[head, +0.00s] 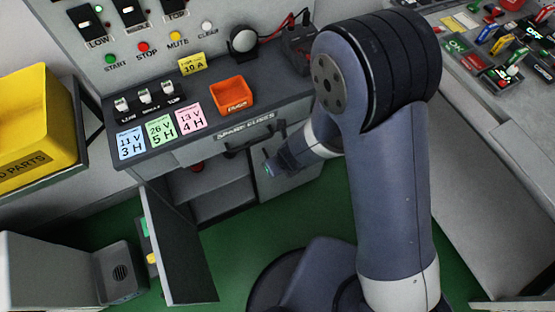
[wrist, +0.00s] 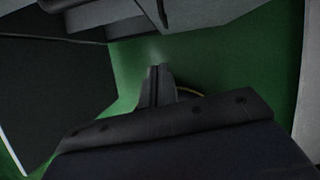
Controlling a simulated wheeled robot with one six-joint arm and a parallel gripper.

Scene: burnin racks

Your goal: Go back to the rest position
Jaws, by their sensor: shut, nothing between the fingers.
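My gripper (wrist: 157,80) shows in the wrist view with its two fingers together and nothing between them. It is over the green floor (wrist: 208,62), below and in front of the bench cabinet. In the head view my arm comes down on the right and its end reaches the front of the cabinet below the drawer; the fingers cannot be made out there.
A cabinet door (head: 178,250) hangs open left of my arm's end, and it is also dark and close in the wrist view (wrist: 50,95). The drawer labelled spare fuses (head: 215,147) looks shut. An orange tray (head: 232,93) and cards sit on the bench. A yellow parts bin (head: 35,120) stands left.

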